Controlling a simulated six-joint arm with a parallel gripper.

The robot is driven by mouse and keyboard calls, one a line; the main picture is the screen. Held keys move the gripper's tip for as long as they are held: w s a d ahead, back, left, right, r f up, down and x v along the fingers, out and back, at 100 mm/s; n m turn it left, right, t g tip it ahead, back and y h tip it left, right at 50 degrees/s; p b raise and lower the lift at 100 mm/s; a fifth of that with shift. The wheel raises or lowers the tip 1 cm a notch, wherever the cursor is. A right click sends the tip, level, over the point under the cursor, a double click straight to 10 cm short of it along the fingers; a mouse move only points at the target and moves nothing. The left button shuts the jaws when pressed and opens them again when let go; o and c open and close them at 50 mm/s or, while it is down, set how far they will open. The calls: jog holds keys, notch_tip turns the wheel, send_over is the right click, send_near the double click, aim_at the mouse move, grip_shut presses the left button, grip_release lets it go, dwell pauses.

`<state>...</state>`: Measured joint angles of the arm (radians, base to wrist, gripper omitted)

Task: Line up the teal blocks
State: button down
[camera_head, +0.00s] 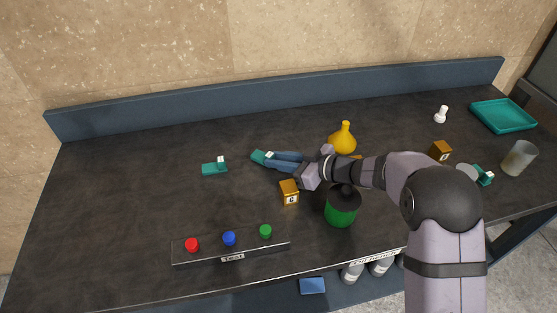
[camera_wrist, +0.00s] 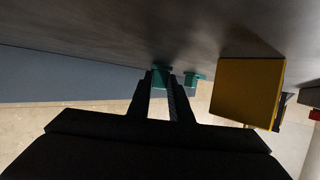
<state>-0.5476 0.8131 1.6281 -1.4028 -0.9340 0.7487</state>
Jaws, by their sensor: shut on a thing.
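A teal block (camera_head: 214,169) with a white piece on top lies on the dark table, left of my gripper. My gripper (camera_head: 272,161) reaches left, low over the table, and is shut on a second teal block (camera_head: 258,156), which also has a white piece. In the wrist view the held teal block (camera_wrist: 161,70) is at the fingertips, partly hidden by them, and the free teal block (camera_wrist: 190,82) shows beyond, a short gap away. A third teal block (camera_head: 487,178) with a white piece is far right, beside the grey cup.
An orange lettered cube (camera_head: 289,193) stands just below my gripper; another (camera_head: 440,151) is right. A yellow flask (camera_head: 343,138) and green canister (camera_head: 341,209) flank my arm. A button panel (camera_head: 230,249), teal tray (camera_head: 503,116) and grey cup (camera_head: 519,158) stand around. The left table is clear.

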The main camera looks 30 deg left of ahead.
jog(key=shift+s+d+f, duration=0.1)
jog(key=shift+s+f, duration=0.05)
jog(key=shift+f, duration=0.3)
jog(key=shift+s+d+f, duration=0.1)
jog(key=shift+f, duration=0.35)
jog(key=c, duration=1.5)
grip_release()
jog(key=shift+c, duration=0.2)
jog(key=shift+d, duration=0.15)
jog(key=d+r+p, duration=0.2)
jog(key=d+p, duration=0.1)
jog(key=d+r+p, duration=0.1)
jog(key=d+r, duration=0.1)
jog(key=shift+w+d, duration=0.2)
jog(key=shift+d, duration=0.05)
jog(key=shift+d+r+p, duration=0.35)
jog(key=shift+d+p, duration=0.15)
jog(key=shift+d, duration=0.15)
